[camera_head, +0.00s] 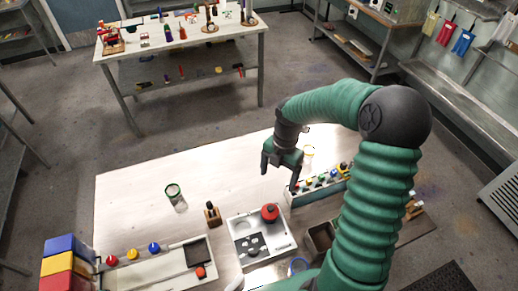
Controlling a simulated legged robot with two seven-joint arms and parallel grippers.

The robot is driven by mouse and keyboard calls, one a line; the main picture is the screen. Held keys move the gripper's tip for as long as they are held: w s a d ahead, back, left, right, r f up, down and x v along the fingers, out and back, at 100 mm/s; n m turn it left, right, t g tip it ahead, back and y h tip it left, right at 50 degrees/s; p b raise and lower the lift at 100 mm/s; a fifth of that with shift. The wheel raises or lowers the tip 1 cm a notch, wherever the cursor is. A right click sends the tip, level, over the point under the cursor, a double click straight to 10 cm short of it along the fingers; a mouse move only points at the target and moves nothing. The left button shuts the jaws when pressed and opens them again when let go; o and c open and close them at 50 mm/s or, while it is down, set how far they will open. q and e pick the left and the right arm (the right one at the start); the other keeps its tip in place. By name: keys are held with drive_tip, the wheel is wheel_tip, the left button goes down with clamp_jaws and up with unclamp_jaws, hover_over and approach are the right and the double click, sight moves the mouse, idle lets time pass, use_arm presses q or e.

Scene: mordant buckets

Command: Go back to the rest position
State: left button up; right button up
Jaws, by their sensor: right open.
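My right arm, green with dark joints, arches in from the lower right in the head view. Its right gripper (281,168) hangs over the far middle of the table, fingers pointing down. It is open and I see nothing between the fingers. It is apart from the red round object (270,212) on the white tray (236,228) below it. My left gripper is not in view.
The white table (128,205) has clear room at the far left. On it are a green-rimmed glass (175,196), a small wooden block (212,213), a rack of coloured bottles (322,184), and stacked blue, yellow and red bins (70,247). Another table (178,48) stands behind.

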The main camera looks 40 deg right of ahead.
drive_tip(key=s+a+f+m+t+b, duration=0.1)
drive_tip(key=a+f+m+b, duration=0.3)
drive_tip(key=a+m, duration=0.1)
drive_tip(key=s+a+f+m+t+h+b, duration=0.1)
drive_tip(key=a+f+m+b, duration=0.3)
drive_tip(key=m, duration=0.4)
drive_tip(key=s+a+f+m+b, duration=0.3)
drive_tip(key=a+f+m+b, duration=0.2)
drive_tip(key=a+m+b, duration=0.1)
drive_tip(key=shift+a+m+t+h, duration=0.3)
drive_tip(key=shift+a+t+h, duration=0.1)
drive_tip(key=shift+a, duration=0.5)
drive_tip(key=shift+s+a+m, duration=0.2)
drive_tip(key=shift+a+m, duration=0.05)
drive_tip(key=shift+m, duration=0.35)
drive_tip(key=shift+s, duration=0.1)
drive_tip(key=shift+w+d+f, duration=0.2)
drive_tip(key=shift+d, duration=0.3)
drive_tip(key=shift+a, duration=0.1)
drive_tip(key=shift+s+a+r, duration=0.1)
drive_tip(key=shift+a, duration=0.15)
